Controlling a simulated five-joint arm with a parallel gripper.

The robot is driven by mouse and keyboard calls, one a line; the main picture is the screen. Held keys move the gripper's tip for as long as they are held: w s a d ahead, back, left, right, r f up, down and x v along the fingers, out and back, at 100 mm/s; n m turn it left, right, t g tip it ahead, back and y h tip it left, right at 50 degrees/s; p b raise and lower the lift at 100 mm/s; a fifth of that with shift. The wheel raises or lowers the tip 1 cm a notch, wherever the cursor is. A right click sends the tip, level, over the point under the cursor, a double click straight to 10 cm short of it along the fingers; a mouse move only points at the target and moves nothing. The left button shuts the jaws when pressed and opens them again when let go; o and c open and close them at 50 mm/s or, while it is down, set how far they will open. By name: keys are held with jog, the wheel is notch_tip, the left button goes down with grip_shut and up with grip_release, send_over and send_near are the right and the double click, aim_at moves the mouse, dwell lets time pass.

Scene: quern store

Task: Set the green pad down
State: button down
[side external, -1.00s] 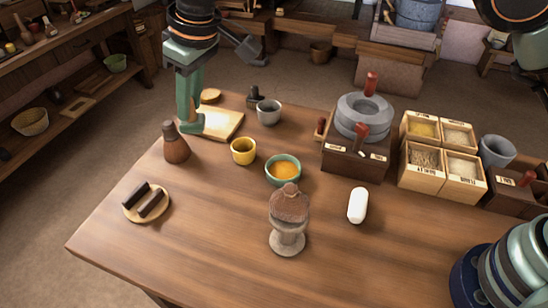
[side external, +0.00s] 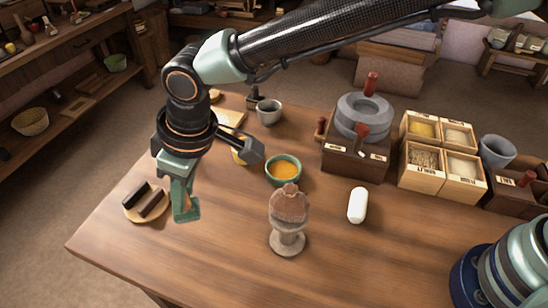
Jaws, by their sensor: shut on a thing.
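My gripper (side external: 184,208) points down over the left front of the table, just right of a round wooden board (side external: 130,213) with two dark bars. It is shut on a small green piece, which I take as the green pad (side external: 187,212). The pad's colour nearly matches my green fingers, so its outline is hard to separate from them. It is close to the table top, but I cannot tell whether it touches.
A stone-like pestle on a stand (side external: 288,220) and a green bowl of orange powder (side external: 283,170) are to the right. A white capsule (side external: 358,205), quern (side external: 362,115) and grain boxes (side external: 440,160) stand further right. The front table top (side external: 200,260) is clear.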

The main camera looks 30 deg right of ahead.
notch_tip(320, 180, down, 11)
jog(key=shift+r, duration=0.15)
dwell(0.4)
jog(key=c, duration=0.7)
grip_release()
